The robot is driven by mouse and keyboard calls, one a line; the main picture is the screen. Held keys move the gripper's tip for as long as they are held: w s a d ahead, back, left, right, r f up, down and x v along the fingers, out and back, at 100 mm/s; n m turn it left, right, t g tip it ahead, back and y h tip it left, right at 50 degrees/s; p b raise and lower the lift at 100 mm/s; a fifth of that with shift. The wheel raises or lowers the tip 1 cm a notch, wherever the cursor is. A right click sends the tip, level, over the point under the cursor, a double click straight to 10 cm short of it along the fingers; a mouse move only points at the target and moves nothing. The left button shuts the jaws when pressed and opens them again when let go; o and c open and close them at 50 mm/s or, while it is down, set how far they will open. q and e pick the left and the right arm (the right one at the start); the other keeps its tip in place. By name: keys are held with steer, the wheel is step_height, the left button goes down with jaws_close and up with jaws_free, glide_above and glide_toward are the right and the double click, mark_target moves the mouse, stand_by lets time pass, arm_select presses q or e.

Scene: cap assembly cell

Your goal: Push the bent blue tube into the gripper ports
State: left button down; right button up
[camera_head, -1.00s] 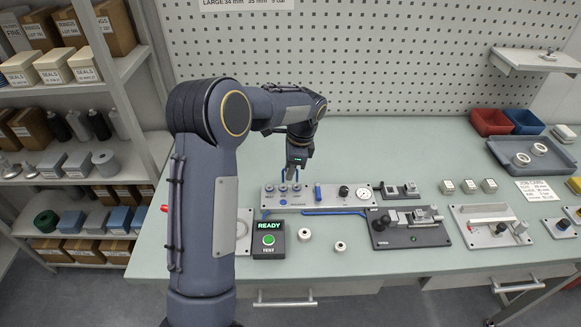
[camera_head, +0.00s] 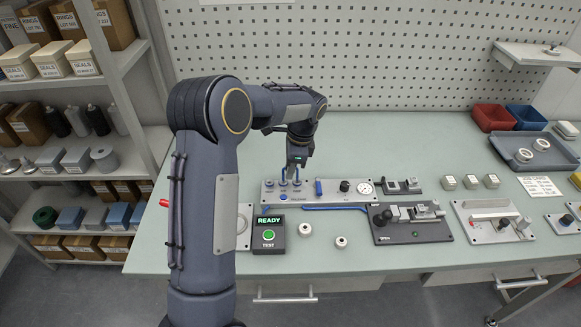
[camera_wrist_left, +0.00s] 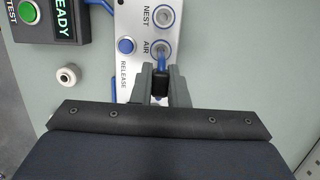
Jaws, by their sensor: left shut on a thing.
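My left gripper (camera_head: 297,170) is over the left part of a grey port panel (camera_head: 335,186). In the left wrist view its fingers (camera_wrist_left: 161,88) are shut on the bent blue tube (camera_wrist_left: 161,63). The tube's visible end is at the port marked AIR (camera_wrist_left: 163,46); I cannot tell how deep it sits. The port marked NEST (camera_wrist_left: 163,17) is beyond it, and a blue RELEASE button (camera_wrist_left: 126,46) is to the left. The rest of the tube and anything under the gripper are hidden. My right gripper is not in view.
A READY/TEST box (camera_head: 268,232) stands in front of the panel's left end. A blue handle (camera_head: 319,187) and a gauge (camera_head: 365,187) are on the panel. Two white rings (camera_head: 305,229) lie in front. A dark fixture (camera_head: 410,224) is to the right.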

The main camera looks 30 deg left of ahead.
arm_select(q)
steer(key=shift+f+b, duration=0.5)
steer(key=shift+f, duration=0.4)
stand_by(0.6)
steer(key=c, duration=1.3)
jaws_free()
steer(key=shift+c, duration=0.2)
